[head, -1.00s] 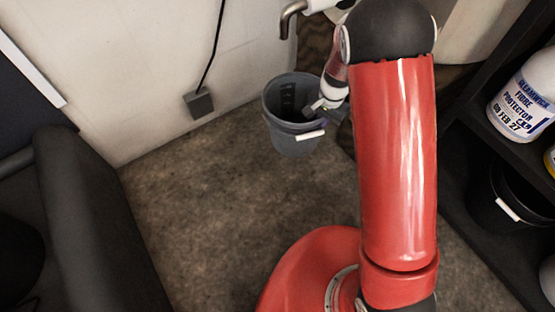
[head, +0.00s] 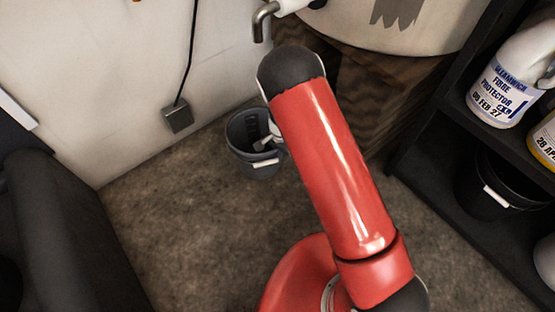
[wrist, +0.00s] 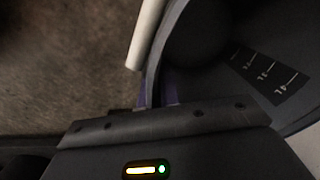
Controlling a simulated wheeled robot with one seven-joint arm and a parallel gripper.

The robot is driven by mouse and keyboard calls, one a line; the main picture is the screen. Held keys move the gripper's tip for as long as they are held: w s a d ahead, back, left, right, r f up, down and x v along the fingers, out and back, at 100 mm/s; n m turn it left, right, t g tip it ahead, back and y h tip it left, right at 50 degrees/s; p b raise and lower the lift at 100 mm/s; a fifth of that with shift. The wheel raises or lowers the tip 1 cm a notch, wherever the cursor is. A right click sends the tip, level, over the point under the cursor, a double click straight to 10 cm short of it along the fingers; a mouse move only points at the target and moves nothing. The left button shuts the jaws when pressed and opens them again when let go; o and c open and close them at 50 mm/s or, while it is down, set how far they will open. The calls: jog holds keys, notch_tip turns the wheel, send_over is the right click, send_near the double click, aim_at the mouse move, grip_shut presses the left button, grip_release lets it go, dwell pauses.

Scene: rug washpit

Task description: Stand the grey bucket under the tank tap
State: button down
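The grey bucket (head: 252,164) is upright, low by the floor and close to the pale wall. Measuring marks show on its inner wall in the wrist view (wrist: 230,60), and a white handle grip (wrist: 146,32) hangs outside it. My gripper (wrist: 157,92) is shut on the bucket's rim, one finger on each side of the wall. In the head view my gripper (head: 268,143) is partly hidden by my red arm. The tank tap (head: 262,24) shows above the bucket in the picture. I cannot tell whether the bucket's base touches the floor.
The pale tank (head: 375,25) stands on a brown wooden-looking base (head: 375,85). A dark shelf (head: 430,160) at right holds a white bottle (head: 505,85), a yellow container and a black bucket (head: 495,190). A dark padded object (head: 65,230) is at left. Open floor (head: 190,220) lies between.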

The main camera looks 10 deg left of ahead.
jog(key=shift+f+b, duration=0.3)
jog(key=shift+f, duration=2.25)
jog(key=c, duration=2.1)
grip_release()
jog(key=shift+f, duration=0.15)
jog(key=o, duration=0.5)
